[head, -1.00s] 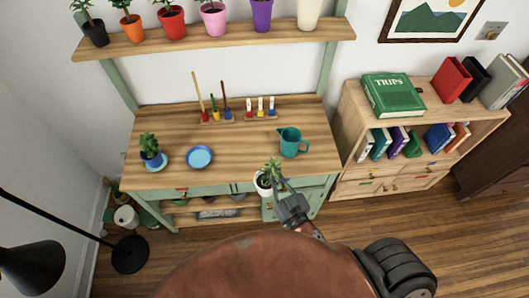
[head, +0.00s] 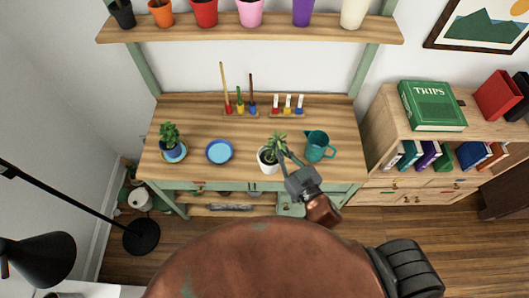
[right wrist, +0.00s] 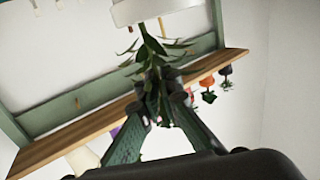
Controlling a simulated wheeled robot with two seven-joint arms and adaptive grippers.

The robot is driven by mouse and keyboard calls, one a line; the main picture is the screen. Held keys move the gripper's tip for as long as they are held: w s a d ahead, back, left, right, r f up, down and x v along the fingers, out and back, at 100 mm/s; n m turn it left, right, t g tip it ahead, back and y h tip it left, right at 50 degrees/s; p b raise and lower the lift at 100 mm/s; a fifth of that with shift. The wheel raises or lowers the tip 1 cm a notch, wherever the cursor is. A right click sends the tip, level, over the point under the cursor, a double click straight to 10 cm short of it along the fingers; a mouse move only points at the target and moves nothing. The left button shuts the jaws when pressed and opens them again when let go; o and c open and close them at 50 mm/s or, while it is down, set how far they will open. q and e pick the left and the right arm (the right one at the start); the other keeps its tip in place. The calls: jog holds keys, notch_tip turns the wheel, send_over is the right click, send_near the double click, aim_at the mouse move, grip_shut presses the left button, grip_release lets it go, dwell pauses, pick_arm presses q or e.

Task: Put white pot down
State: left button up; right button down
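The white pot (head: 268,161) with a green plant (head: 277,143) shows over the front part of the wooden tabletop (head: 225,180), left of the teal pitcher. I cannot tell whether its base touches the wood. My right gripper (head: 287,163) reaches in from the front right and is shut on the plant's stem above the pot. In the right wrist view, the fingers (right wrist: 158,100) close around the leafy stem (right wrist: 152,45), with the white pot (right wrist: 150,10) beyond, partly cut off. My left gripper is not in view.
A teal pitcher (head: 318,147) stands close right of the pot. A blue plate (head: 219,151) and a blue-potted plant (head: 170,141) on a saucer are to the left. Coloured pegs (head: 240,108) stand behind. Bare wood lies between plate and pot. A shelf of pots (head: 255,30) hangs above.

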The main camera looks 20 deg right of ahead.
jog(key=shift+w+a+r+n+y, duration=0.1)
jog(key=shift+a+n+y, duration=0.2)
jog(key=shift+a+y, duration=0.2)
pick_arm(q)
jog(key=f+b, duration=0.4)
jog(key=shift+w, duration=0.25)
pick_arm(e)
jog(key=w+d+f, duration=0.3)
jog(key=w+f, duration=1)
jog(key=shift+w, duration=0.2)
jog(key=shift+d, duration=0.1)
jog(key=shift+f, duration=0.15)
jog(key=c, duration=2.2)
grip_release()
